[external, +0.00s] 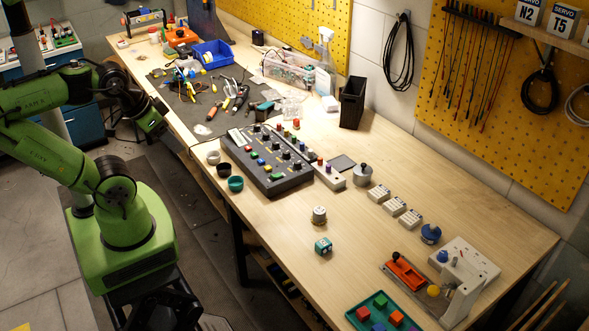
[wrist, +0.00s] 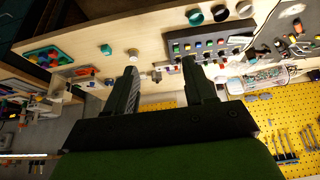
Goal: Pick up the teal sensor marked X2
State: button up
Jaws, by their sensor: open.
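A small teal block (external: 323,245) with a pale marking stands on the wooden bench near its front edge. The marking is too small to read. The teal block also shows in the wrist view (wrist: 106,49), left of the left finger. My gripper (external: 157,130) is up in the air at the left of the bench, well away from the block. In the wrist view my gripper (wrist: 159,60) is open, with nothing between its fingers.
A round metal piece (external: 319,215) stands just behind the block. A dark button panel (external: 268,165) and several cups (external: 236,183) are to its left. A green tray (external: 372,318) and an orange fixture (external: 405,272) are to its right. The bench around the block is mostly clear.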

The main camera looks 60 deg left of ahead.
jog(key=shift+o, duration=0.4)
jog(key=t+b, duration=0.8)
jog(key=b, duration=1.5)
send_near(318, 246)
jog(key=x, duration=1)
jog(key=shift+w+f+b, duration=0.1)
jog(key=shift+b, duration=0.2)
jog(key=shift+c, duration=0.4)
